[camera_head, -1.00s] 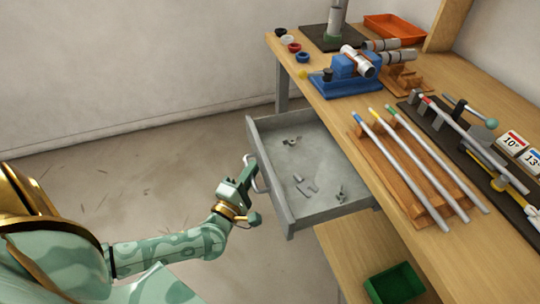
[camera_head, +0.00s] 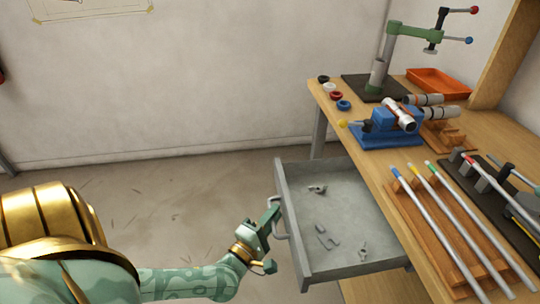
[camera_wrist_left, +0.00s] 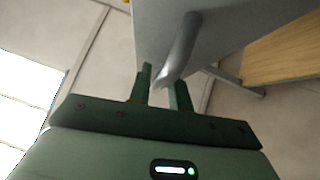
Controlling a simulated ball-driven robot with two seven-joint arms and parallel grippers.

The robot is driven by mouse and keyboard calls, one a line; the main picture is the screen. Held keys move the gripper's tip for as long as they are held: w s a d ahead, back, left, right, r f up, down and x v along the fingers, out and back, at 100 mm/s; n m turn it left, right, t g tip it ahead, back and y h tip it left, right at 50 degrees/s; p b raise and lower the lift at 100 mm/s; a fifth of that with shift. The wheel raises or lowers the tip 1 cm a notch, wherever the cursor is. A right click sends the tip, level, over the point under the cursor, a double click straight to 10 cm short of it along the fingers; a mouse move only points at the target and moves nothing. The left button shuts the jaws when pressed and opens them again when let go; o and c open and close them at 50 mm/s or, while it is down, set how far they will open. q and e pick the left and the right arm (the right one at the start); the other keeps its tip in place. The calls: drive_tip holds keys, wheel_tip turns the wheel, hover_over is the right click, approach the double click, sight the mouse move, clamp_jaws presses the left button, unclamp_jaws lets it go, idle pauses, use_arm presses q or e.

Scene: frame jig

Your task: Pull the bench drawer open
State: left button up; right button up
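The grey bench drawer (camera_head: 340,266) stands well out from under the wooden bench top, with a few small metal parts lying in it. Its bar handle (camera_head: 284,224) is on the front panel, facing my left arm. My left gripper (camera_head: 272,216) is at this handle. In the left wrist view, the handle (camera_wrist_left: 178,50) runs down between the two green fingers (camera_wrist_left: 161,88), which sit close on either side of it. The gripper looks shut on the handle, though the contact itself is partly hidden. My right gripper is out of view.
The bench top (camera_head: 375,170) carries a blue fixture (camera_head: 385,137), a rack of rods (camera_head: 440,225), an orange tray (camera_head: 440,82) and a green press (camera_head: 410,32). Coloured rings lie near its left edge. The floor left of the drawer is clear.

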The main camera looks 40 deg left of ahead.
use_arm(q)
drive_tip(key=s+d+f+p, duration=0.2)
drive_tip(key=s, duration=1.4)
